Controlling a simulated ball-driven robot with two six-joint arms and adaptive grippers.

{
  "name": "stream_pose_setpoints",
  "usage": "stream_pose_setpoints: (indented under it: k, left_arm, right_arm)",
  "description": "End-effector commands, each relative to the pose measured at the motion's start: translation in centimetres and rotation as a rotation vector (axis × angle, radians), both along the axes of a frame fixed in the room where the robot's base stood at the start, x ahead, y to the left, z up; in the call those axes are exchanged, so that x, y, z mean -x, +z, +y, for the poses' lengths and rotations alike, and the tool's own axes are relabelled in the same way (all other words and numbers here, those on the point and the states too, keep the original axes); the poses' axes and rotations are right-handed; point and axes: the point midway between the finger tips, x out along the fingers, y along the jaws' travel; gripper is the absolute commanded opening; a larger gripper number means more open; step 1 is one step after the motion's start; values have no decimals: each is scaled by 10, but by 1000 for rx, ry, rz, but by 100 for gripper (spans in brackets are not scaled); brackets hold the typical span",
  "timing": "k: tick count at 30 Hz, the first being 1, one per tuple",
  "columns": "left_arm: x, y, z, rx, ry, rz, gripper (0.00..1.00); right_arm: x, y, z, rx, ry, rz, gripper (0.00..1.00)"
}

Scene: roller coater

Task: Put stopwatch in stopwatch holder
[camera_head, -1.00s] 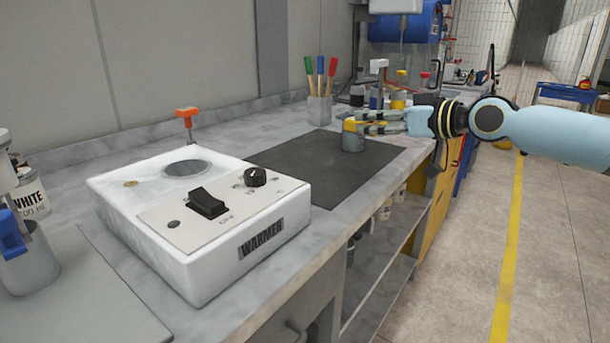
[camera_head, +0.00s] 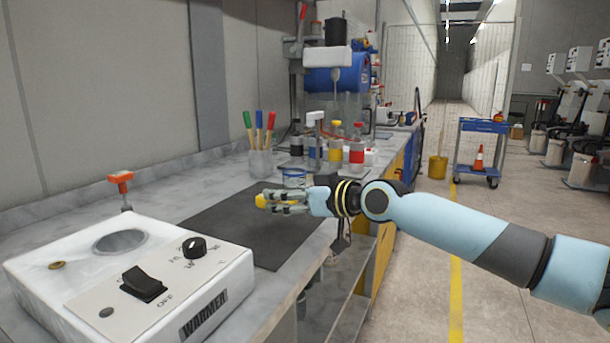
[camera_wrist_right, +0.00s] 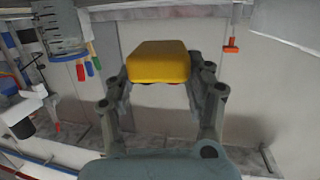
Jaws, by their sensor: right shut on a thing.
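My right gripper (camera_head: 276,203) is shut on a yellow block-like thing, which I take to be the stopwatch (camera_head: 260,201). It is held above the dark mat. In the right wrist view the stopwatch (camera_wrist_right: 157,62) shows as a smooth yellow body between the two fingers (camera_wrist_right: 160,95); no dial is visible. I cannot surely make out the stopwatch holder. My left gripper is not in view.
A white warmer (camera_head: 130,285) stands at front left, with an orange-topped stand (camera_head: 121,180) behind it. The dark mat (camera_head: 225,222) has free room. A pen cup (camera_head: 261,163), a beaker (camera_head: 293,178) and several bottles (camera_head: 357,148) stand behind.

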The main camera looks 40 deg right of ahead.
Motion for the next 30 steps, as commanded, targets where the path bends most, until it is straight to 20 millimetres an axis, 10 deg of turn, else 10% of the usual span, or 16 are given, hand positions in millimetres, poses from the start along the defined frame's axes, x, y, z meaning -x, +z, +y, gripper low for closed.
stream_pose_setpoints:
  k: [5,12,27,28,30]
  left_arm:
    - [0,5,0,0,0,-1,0]
    - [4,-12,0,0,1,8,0]
    - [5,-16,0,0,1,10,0]
    - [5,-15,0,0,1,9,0]
    - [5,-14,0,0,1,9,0]
  right_arm:
    - [-5,-23,41,-7,0,0,19]
    - [-5,-59,39,0,0,2,19]
    - [-5,-64,39,1,0,1,19]
    - [-4,-63,38,1,0,1,57]
    - [-5,-63,38,1,0,1,66]
